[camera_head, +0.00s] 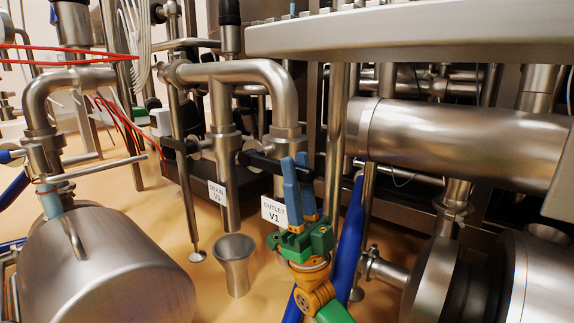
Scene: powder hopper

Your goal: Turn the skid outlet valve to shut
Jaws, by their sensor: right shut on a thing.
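The outlet valve sits on the vertical pipe (286,112) that drops from the bent steel pipe. Its black lever (259,163) lies roughly level, crosswise to that pipe. A white label reading OUTLET V1 (274,213) hangs just below it. My right gripper (295,166), with a green body and blue fingers, reaches up from below. Its fingers are shut on the black lever near the lever's right part. The fingers hide some of the lever and the pipe behind. My left gripper is not in view.
A label reading DRAIN V5 (217,194) hangs on the neighbouring pipe to the left. A steel cup (235,262) stands on the floor below that pipe. A large steel drum (105,270) is at lower left. A thick horizontal steel pipe (455,140) is at right.

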